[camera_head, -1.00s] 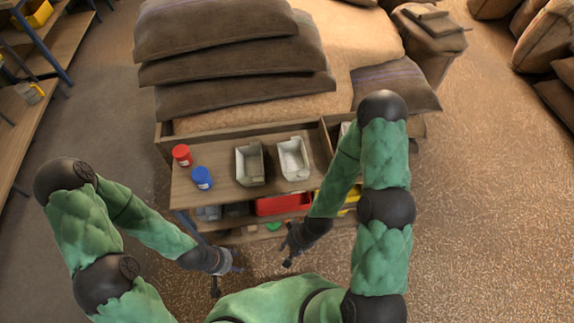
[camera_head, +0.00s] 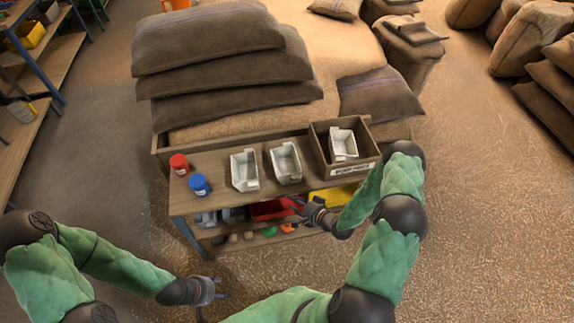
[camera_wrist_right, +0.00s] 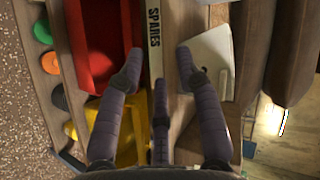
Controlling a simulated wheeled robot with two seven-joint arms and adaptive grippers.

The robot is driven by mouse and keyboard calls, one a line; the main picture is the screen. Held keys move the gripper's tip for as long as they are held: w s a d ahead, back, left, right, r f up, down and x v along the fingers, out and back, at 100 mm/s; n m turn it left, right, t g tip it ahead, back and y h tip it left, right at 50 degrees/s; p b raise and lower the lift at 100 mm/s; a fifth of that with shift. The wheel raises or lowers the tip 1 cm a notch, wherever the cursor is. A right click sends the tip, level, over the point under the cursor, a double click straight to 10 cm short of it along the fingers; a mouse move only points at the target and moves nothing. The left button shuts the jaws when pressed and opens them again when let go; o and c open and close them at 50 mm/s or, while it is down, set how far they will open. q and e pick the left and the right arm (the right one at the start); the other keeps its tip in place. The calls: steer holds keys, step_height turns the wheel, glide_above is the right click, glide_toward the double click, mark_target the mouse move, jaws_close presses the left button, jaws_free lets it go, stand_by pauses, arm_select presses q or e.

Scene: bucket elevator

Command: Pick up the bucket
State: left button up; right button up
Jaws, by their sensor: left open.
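Two pale buckets, the left one (camera_head: 244,170) and the middle one (camera_head: 286,163), stand side by side on the wooden bench top. A third pale bucket (camera_head: 343,145) sits in a labelled wooden box (camera_head: 352,170) at the bench's right end. My right gripper (camera_head: 297,208) is open and empty in front of the bench, below the middle bucket. In the right wrist view its spread fingers (camera_wrist_right: 158,72) straddle an edge strip marked SPARES (camera_wrist_right: 154,40), with a white bucket (camera_wrist_right: 207,65) beside the right finger. My left gripper (camera_head: 212,302) is open and empty, low at the front.
A red jar (camera_head: 179,164) and a blue jar (camera_head: 199,185) stand at the bench's left end. Stacked sacks (camera_head: 220,70) lie behind. Open floor lies left and right.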

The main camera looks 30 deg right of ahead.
steer(key=s+d+r+m+t, duration=0.3)
steer(key=s+d+r+t, duration=0.1)
steer(key=d, duration=0.4)
steer(key=shift+t+y, duration=0.3)
steer(key=shift+y, duration=0.3)
steer(key=b+x, duration=0.1)
steer(key=x, duration=0.9)
steer(key=shift+s+a+r+b, duration=0.1)
steer(key=shift+a+r+b, duration=0.1)
steer(key=shift+b, duration=0.2)
steer(key=shift+c, duration=0.3)
jaws_close()
